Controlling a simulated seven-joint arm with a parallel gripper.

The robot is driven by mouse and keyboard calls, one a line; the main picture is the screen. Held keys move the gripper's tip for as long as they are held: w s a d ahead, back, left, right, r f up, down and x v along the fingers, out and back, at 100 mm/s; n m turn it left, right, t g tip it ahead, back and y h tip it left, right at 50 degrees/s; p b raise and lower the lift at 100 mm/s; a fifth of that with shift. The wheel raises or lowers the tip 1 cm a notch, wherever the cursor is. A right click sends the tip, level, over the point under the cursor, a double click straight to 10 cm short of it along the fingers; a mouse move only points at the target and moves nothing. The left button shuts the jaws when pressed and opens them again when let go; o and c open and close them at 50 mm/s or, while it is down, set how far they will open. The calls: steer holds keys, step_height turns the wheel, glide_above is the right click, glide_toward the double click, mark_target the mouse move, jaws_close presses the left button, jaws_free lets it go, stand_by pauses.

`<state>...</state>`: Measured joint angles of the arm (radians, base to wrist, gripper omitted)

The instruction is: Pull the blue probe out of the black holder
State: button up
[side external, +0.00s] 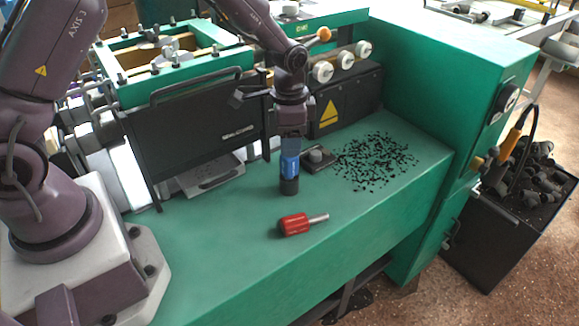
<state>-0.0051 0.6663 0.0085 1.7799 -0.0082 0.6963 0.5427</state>
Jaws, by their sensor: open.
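The blue probe (290,160) stands upright in the black holder (289,186) on the green bench. The holder is a short dark cylinder, and the probe's lower end is hidden inside it. My gripper (291,141) is directly above, pointing down, with its fingers at the probe's upper part. It is open, and the probe's top is hidden by the fingers. I cannot tell whether a finger touches the probe.
A red-handled tool (295,225) lies in front of the holder. A small dark block with a knob (317,157) is close behind right. Black scraps (375,160) cover the bench at right. A black machine panel (195,130) stands behind left.

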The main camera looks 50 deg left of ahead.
mark_target(289, 172)
steer(key=shift+f, duration=0.25)
steer(key=shift+f, duration=1.9)
steer(key=c, duration=0.8)
steer(key=shift+o, duration=0.2)
